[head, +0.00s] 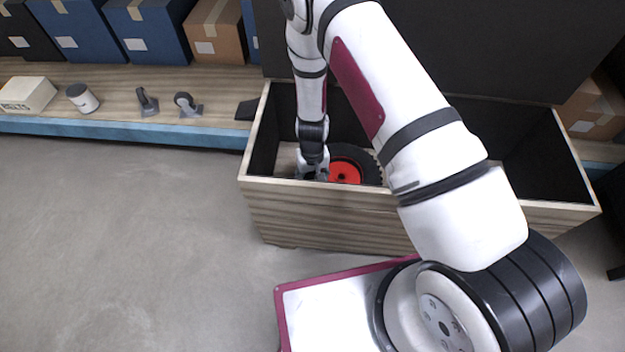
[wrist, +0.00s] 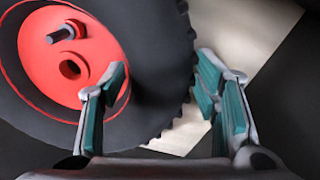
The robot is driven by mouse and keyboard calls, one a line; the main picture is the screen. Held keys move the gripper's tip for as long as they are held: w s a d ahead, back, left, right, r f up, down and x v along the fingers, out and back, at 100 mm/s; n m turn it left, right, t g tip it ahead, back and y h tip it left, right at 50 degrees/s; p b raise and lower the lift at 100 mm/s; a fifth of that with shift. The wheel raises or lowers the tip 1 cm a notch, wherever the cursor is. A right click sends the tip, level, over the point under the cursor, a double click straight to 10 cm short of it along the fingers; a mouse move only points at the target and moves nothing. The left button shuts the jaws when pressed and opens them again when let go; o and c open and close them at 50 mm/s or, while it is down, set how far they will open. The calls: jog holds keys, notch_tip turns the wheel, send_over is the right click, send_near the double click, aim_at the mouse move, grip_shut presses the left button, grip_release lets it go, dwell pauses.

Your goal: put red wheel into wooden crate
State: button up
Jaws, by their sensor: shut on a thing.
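The red wheel (head: 345,170) has a red hub and a black treaded tyre. In the head view it is inside the wooden crate (head: 320,215), below the rim, partly hidden by the front wall and my arm. My gripper (head: 313,170) reaches down into the crate at the wheel's left side. In the wrist view the wheel (wrist: 75,65) fills the upper left. My gripper (wrist: 160,88) is shut on the tyre, one finger over the hub side and the other beside the tread. Whether the wheel touches the crate floor is unclear.
The crate's dark lid stands open behind it. Blue, black and brown boxes stand behind. The grey floor at the left is clear.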

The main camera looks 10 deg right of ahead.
jog(key=o, duration=1.7)
jog(key=shift+o, duration=0.2)
jog(key=shift+r, duration=0.1)
